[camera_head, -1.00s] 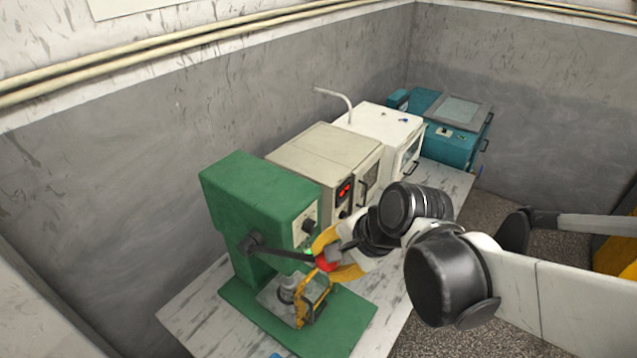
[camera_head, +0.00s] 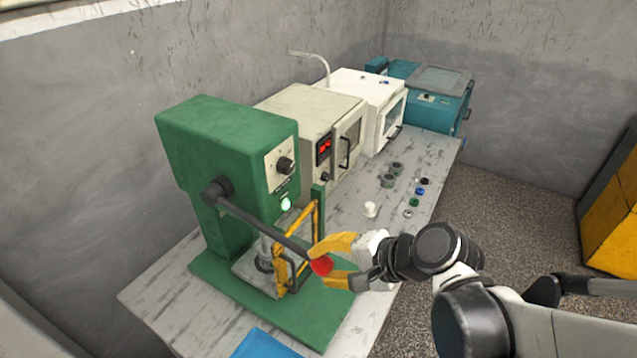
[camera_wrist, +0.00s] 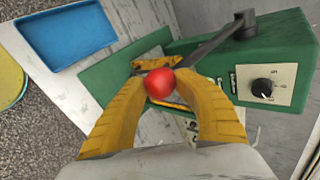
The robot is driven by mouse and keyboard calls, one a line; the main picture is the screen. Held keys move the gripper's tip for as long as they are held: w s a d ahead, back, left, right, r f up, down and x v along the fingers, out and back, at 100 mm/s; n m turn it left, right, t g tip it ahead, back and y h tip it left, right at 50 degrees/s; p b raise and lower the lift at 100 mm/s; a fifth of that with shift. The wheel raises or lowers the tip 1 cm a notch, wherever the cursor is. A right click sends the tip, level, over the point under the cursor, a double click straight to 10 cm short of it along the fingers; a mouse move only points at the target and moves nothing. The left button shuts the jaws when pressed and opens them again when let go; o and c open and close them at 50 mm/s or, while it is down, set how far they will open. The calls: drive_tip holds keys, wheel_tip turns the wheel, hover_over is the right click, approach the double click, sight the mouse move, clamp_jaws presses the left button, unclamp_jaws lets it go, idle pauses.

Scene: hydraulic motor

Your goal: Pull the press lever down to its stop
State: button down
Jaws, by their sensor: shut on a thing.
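The green press (camera_head: 226,150) stands at the near end of the bench. Its dark lever (camera_head: 262,230) runs from the pivot on the press's side down to the right and ends in a red ball knob (camera_head: 321,265). My gripper (camera_head: 335,263) has its yellow fingers on either side of the knob, shut on it. In the wrist view the red knob (camera_wrist: 159,83) sits between the two yellow fingertips, with the lever (camera_wrist: 212,43) leading up to the right. A yellow guard frame (camera_head: 300,250) stands at the front of the press, close behind the knob. A green light (camera_head: 286,204) shows on the press.
A blue tray (camera_head: 262,345) lies at the bench's near edge. A beige oven (camera_head: 312,115), a white cabinet (camera_head: 368,95) and a teal machine (camera_head: 432,90) stand farther back. Small parts (camera_head: 416,198) and a white piece (camera_head: 370,209) are on the bench (camera_head: 345,190).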

drive_tip(key=shift+f, duration=0.3)
drive_tip(key=c, duration=0.9)
unclamp_jaws()
drive_tip(key=shift+w, duration=0.1)
drive_tip(key=shift+r, duration=0.1)
